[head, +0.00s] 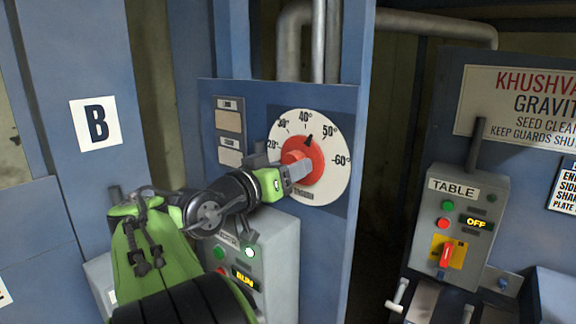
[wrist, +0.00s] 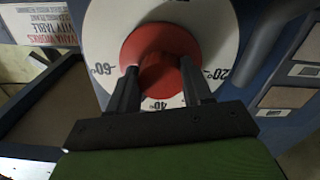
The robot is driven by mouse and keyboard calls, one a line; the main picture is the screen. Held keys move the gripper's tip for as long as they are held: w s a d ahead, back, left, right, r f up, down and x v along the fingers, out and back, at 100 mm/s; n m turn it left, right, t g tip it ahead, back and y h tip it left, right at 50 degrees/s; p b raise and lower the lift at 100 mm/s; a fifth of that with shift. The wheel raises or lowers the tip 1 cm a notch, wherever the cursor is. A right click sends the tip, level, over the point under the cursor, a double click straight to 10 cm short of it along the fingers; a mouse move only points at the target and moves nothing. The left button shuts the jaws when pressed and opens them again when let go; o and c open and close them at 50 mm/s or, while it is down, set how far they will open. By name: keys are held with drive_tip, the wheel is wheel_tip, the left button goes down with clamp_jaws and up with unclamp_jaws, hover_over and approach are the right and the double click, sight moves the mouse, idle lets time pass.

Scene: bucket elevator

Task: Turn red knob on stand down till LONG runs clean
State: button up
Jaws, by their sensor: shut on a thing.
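The red knob (head: 316,155) sits at the centre of a white dial (head: 333,180) marked in degrees on the blue stand (head: 330,225). Its black pointer stands between 40° and 50°. My gripper (head: 297,171) reaches in from the left and is shut on the knob. In the wrist view, the two dark fingers of my gripper (wrist: 160,88) stand on either side of the red knob's (wrist: 165,45) raised grip. My gripper hides part of the dial's lower left. I cannot read a LONG label anywhere.
Two small labelled panels (head: 229,120) are left of the dial. Below it, a grey control box (head: 275,255) reads RUN, partly behind my arm. At right, a TABLE box (head: 455,210) reads OFF. A dark gap separates it from the stand.

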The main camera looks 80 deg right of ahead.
drive_tip(key=n+p, duration=0.2)
drive_tip(key=n, duration=0.2)
drive_tip(key=shift+s+n, duration=0.1)
drive_tip(key=shift+n, duration=0.3)
idle(0.4)
drive_tip(key=o, duration=1)
drive_tip(key=shift+o, duration=0.2)
